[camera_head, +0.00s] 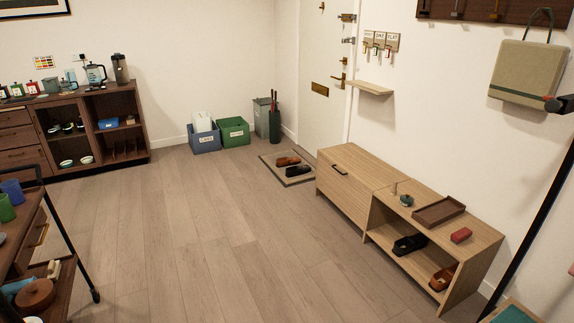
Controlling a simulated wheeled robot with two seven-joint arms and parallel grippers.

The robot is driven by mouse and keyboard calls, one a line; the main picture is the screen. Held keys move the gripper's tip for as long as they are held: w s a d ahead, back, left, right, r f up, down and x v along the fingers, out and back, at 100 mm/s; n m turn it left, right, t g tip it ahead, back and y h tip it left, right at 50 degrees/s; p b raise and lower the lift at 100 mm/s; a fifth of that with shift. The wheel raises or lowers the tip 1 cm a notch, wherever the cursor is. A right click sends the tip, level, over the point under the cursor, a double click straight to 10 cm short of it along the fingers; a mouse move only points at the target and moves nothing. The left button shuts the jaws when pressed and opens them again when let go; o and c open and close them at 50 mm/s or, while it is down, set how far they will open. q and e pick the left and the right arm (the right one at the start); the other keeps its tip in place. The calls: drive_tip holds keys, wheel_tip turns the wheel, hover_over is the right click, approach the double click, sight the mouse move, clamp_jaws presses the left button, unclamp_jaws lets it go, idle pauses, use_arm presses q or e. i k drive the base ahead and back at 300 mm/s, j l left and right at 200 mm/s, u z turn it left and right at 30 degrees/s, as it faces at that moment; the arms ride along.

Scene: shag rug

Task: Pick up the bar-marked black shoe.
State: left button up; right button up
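A black shoe (298,170) lies on the doormat (267,163) by the door, beside a brown shoe (287,161). Black footwear (409,244) also sits in the open shelf of the wooden bench (368,170), with brown footwear (442,278) in front of it. The shoes are too small to tell which black one carries a bar mark. Neither of my grippers is in view.
The wooden floor (190,230) is open in the middle. A dark cart (60,235) stands at left, a dark cabinet (65,130) behind it. A blue bin (204,140) and a green bin (233,132) stand by the back wall. A tray (438,211) lies on the bench.

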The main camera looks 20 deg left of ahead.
sight(298, 170)
drive_tip(key=i+j+u, duration=0.35)
drive_tip(key=i, duration=0.25)
drive_tip(key=i+j+u, duration=0.3)
drive_tip(key=i, duration=0.3)
drive_tip(key=i+u, duration=0.35)
drive_tip(key=i, duration=2.55)
drive_tip(key=i+z, duration=0.25)
drive_tip(key=i, duration=0.25)
drive_tip(key=i+j+z, duration=0.2)
drive_tip(key=i, duration=0.35)
drive_tip(key=i+j+z, duration=0.25)
drive_tip(key=i, duration=0.25)
